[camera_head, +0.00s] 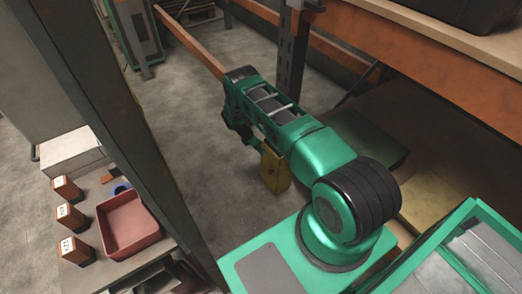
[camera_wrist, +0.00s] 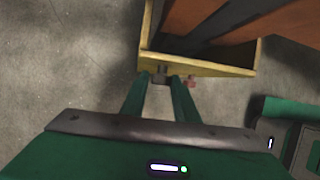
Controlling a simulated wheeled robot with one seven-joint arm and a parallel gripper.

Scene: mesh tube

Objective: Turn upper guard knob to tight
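In the wrist view, the two green fingers of my gripper (camera_wrist: 161,79) stand apart at the edge of a yellow guard-like frame (camera_wrist: 205,67). A small grey fitting (camera_wrist: 160,76) shows between the fingertips, and a small reddish piece (camera_wrist: 190,83) sits just right of them. I cannot tell which of these is the upper guard knob, its setting, or whether the fingers touch it. In the head view, my green arm reaches toward the upper left, and my gripper's fingertips cannot be made out. A yellow block (camera_head: 275,170) shows beside the arm.
In the head view, an orange beam (camera_head: 190,42) runs behind my arm. An orange shelf rack (camera_head: 440,75) stands at the right. At the lower left are a red tray (camera_head: 126,225) and several small labelled blocks. Open grey floor (camera_head: 195,130) lies left of my arm.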

